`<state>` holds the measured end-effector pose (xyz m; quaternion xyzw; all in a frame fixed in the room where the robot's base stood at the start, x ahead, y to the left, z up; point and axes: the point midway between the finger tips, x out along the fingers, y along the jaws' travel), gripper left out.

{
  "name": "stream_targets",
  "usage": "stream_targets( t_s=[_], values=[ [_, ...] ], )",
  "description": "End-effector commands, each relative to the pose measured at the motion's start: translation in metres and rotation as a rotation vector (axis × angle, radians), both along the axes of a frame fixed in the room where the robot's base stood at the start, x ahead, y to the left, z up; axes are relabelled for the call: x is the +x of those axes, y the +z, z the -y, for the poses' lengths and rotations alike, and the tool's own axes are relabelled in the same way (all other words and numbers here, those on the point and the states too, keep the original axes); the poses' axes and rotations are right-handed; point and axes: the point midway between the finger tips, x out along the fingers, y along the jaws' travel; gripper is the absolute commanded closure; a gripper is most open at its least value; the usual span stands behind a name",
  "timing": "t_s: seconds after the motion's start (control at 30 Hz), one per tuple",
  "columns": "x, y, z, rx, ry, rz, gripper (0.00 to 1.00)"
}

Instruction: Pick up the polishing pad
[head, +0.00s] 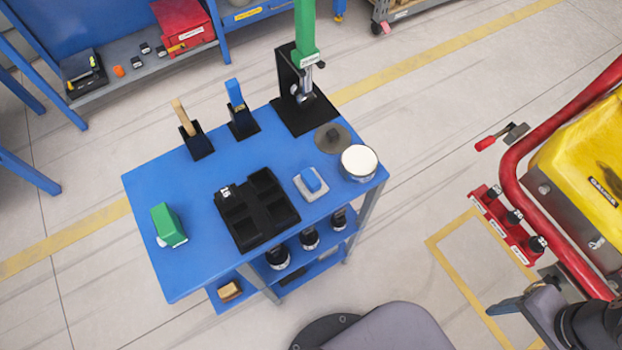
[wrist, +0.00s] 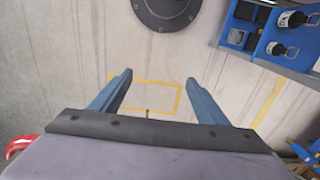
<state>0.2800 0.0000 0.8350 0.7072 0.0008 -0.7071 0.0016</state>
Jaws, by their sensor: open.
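A pale grey pad with a blue block-shaped grip (head: 311,184), which looks like the polishing pad, lies on the right part of the blue table (head: 160,275). It sits between the black tray and a round white-topped tin (head: 359,163). My gripper (wrist: 157,78) is open and empty in the wrist view, its two blue fingers spread above bare floor with a yellow marked square. It is off to the right of the table, well apart from the pad. The pad cannot be made out in the wrist view.
A black compartment tray (head: 257,210), a green block (head: 168,226), two black holders with upright tools (head: 196,140), a green-columned press (head: 305,60) and a grey disc (head: 332,138) share the tabletop. A red-framed yellow machine (head: 590,150) stands at right.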

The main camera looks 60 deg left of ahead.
Motion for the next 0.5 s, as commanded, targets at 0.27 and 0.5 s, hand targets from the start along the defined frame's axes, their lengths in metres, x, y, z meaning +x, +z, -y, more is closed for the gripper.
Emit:
stream_targets(
  t_s=[0.27, 0.5],
  values=[
    [0.009, 0.005, -0.012, 0.0, 0.006, -0.001, 0.31],
    [0.04, 0.028, -0.079, 0.001, 0.022, 0.002, 0.31]
  ],
)
